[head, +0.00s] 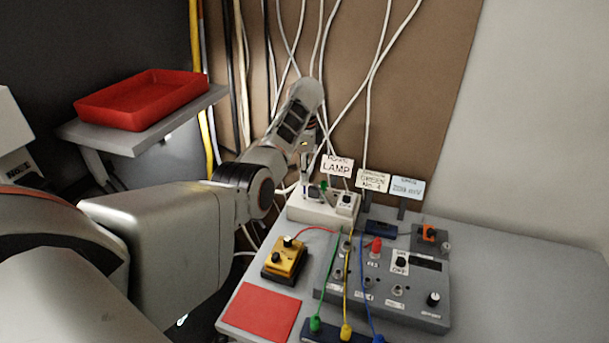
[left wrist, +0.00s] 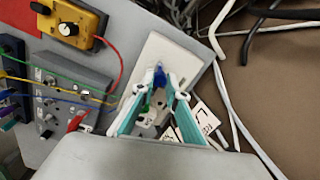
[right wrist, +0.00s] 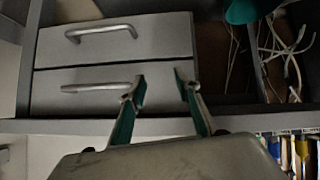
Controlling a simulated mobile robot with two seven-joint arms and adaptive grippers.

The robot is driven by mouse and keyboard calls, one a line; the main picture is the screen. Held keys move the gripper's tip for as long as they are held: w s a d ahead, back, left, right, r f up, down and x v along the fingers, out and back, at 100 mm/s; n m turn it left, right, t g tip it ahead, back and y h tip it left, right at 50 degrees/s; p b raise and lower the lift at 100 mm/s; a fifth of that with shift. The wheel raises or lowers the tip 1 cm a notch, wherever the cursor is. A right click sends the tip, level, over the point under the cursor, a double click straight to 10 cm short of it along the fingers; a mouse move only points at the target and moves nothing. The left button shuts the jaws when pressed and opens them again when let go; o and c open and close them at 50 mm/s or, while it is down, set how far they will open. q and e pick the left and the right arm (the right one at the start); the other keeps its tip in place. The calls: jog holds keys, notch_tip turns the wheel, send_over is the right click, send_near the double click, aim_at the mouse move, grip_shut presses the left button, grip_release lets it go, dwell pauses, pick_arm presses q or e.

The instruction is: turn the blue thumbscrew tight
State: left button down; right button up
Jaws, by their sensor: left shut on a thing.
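The blue thumbscrew (left wrist: 160,77) shows in the left wrist view between my left fingertips, over the white box (left wrist: 170,52). My left gripper (left wrist: 162,82) is shut on it. In the head view my left gripper (head: 307,178) points down at the white box (head: 318,211) at the back of the bench, by the "LAMP" sign (head: 337,167). The thumbscrew is too small and covered to make out there. My right gripper (right wrist: 157,84) is open and empty in the right wrist view, in front of grey drawers (right wrist: 110,52).
A grey control panel (head: 335,289) with green, yellow and blue leads and a yellow box (head: 284,260) stand on the bench. A red mat (head: 258,311) lies at the front left. White cables (head: 372,68) hang behind the white box. A red tray (head: 142,98) sits on a shelf.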

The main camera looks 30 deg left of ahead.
pick_arm(q)
jog(key=m, duration=1.1)
jog(key=shift+m, duration=0.4)
jog(key=m, duration=1.2)
jog(key=shift+m, duration=0.3)
jog(key=c, duration=2)
grip_release()
